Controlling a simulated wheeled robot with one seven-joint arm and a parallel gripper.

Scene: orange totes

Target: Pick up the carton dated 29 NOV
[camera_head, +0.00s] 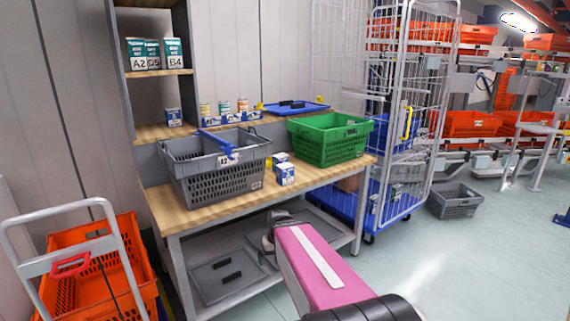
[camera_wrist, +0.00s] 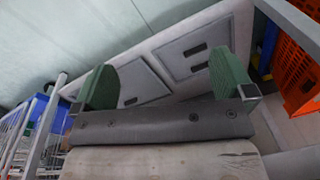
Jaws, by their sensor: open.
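Two blue-and-white cartons stand close together on the wooden bench between the grey basket and the green crate: a front carton (camera_head: 285,174) and a back carton (camera_head: 279,158), partly hidden by the front one. A similar small carton (camera_head: 173,117) stands on the shelf at the left. No date is readable on any of them, so I cannot tell which says 29 NOV. My gripper (camera_head: 268,238) is low in front of the bench, below the cartons and apart from them. In the wrist view its two green fingers (camera_wrist: 163,78) are spread with nothing between them.
A grey basket (camera_head: 214,182) and a green crate (camera_head: 329,145) flank the cartons on the bench (camera_head: 190,217). Grey lids (camera_wrist: 190,50) lie on the lower shelf. An orange tote trolley (camera_head: 90,262) is at left, a cage cart (camera_head: 400,140) at right.

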